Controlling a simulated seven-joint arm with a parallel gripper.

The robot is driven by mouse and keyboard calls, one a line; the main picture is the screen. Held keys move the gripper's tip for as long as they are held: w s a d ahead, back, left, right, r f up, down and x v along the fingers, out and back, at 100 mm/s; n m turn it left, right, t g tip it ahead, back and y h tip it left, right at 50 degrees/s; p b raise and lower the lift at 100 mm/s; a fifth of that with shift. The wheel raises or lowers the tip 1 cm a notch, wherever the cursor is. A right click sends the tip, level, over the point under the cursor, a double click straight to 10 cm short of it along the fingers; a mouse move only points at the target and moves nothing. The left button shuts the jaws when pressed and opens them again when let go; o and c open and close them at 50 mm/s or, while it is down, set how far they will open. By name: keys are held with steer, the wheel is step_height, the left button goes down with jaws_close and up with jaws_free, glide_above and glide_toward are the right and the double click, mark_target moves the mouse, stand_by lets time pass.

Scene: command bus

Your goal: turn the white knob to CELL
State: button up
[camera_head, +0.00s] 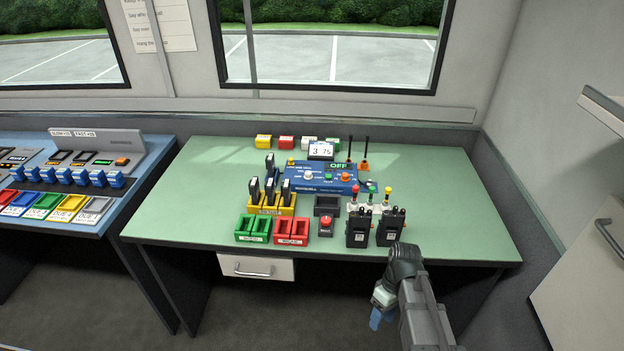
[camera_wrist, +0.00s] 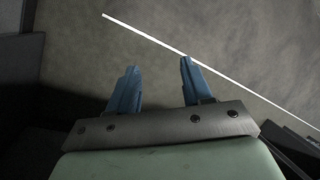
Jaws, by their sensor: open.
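The blue panel box (camera_head: 298,185) stands on the green table, a little right of its middle. A small white knob (camera_head: 308,176) sits on the left part of its top face. Its pointer and the lettering around it are too small to read. A display on the box shows OFF in green (camera_head: 339,166). My gripper (camera_head: 377,318) hangs in front of the table's front edge, low and to the right of the box, well apart from the knob. In the wrist view its two blue fingers (camera_wrist: 158,64) are spread with nothing between them, over grey floor.
Two black radios (camera_head: 360,228) stand at the table's front right, between my gripper and the box. Red and green trays (camera_head: 291,230), a yellow charger rack (camera_head: 270,207) and a red button (camera_head: 326,221) are nearby. The table's left and right parts (camera_head: 190,200) are clear.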

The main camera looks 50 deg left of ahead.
steer(key=s+a+r+n, duration=0.3)
steer(key=a+r, duration=0.3)
steer(key=a, duration=0.1)
steer(key=s+a+r+n, duration=0.2)
steer(key=s+a+r, duration=0.1)
steer(key=a+r, duration=0.4)
steer(key=t+y, duration=0.1)
steer(key=t, duration=0.2)
glide_toward(308, 172)
steer(key=f, duration=0.8)
steer(key=shift+s+d+f, duration=0.15)
steer(key=shift+s+d, duration=0.05)
steer(key=shift+s, duration=0.05)
jaws_close()
